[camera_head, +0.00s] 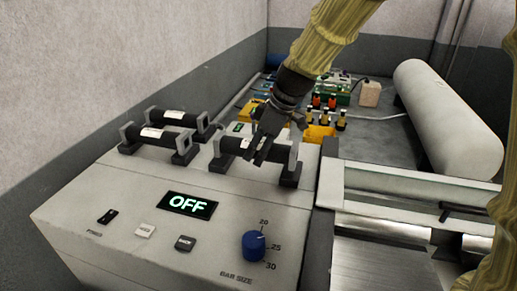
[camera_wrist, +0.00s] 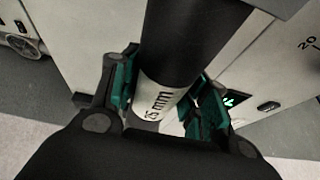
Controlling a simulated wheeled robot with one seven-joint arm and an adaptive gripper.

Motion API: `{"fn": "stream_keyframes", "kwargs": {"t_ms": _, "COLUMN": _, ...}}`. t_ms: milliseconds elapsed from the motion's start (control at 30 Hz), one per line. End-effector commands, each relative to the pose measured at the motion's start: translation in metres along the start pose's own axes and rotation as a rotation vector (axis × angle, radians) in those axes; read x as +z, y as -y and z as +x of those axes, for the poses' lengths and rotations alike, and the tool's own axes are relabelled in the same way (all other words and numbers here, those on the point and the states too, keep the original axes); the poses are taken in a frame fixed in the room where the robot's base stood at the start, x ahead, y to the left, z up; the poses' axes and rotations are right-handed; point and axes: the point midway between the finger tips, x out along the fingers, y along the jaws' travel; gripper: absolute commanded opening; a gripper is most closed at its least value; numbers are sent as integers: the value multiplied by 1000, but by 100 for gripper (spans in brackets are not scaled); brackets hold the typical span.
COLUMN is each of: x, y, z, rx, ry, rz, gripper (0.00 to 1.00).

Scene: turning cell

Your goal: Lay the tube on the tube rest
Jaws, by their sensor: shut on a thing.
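A black tube (camera_head: 232,145) lies level at the right-hand pair of grey cradles on the machine top. I cannot tell whether it bears fully on them. The right cradle (camera_head: 291,174) shows at its near end. My gripper (camera_head: 262,150) comes down from above and is shut around the tube's middle. In the wrist view, the tube (camera_wrist: 190,40) runs between green finger pads, with a white label (camera_wrist: 158,101) marked in mm between them. My gripper hides part of the tube in the head view.
Two more black tubes with white labels, a rear one (camera_head: 173,116) and a front one (camera_head: 160,134), sit in cradles to the left. The panel has an OFF display (camera_head: 188,205), buttons and a blue knob (camera_head: 253,245). A pale cylinder (camera_head: 447,118) lies at back right.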

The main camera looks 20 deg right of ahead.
Motion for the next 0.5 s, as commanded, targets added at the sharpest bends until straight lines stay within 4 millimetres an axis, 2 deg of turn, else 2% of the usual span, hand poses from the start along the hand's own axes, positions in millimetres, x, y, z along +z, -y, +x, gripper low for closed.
{"fn": "stream_keyframes", "kwargs": {"t_ms": 500, "x": 3, "y": 0, "z": 7, "rx": 0, "ry": -1, "rz": -1, "gripper": 10}}
